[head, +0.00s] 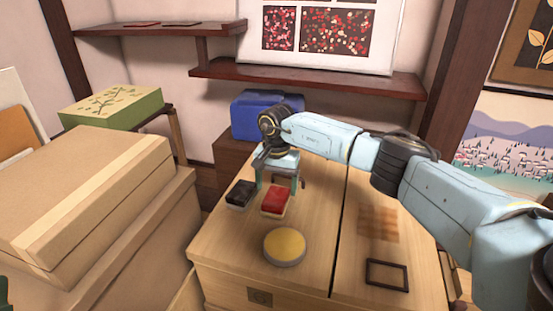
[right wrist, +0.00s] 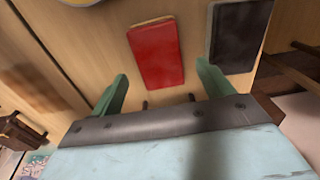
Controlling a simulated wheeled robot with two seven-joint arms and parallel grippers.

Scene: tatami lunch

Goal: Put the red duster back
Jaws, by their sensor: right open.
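The red duster (head: 275,201) lies on the wooden cabinet top, just right of a black duster (head: 240,194). In the right wrist view the red duster (right wrist: 157,55) lies flat with its near end close to the fingers, and the black duster (right wrist: 238,35) is to its right. My right gripper (head: 280,181) is above the cabinet top, just behind the red duster. Its fingers (right wrist: 162,73) are open with nothing between them. My left gripper cannot be made out. A dark outlined rectangle (head: 387,262) is at the cabinet's front right.
A yellow round object (head: 285,245) is in front of the red duster. A brown stained patch (head: 378,222) is on the right of the cabinet top. Cardboard boxes (head: 95,190) stand at left. A blue box (head: 265,113) and wall shelf (head: 310,82) are behind.

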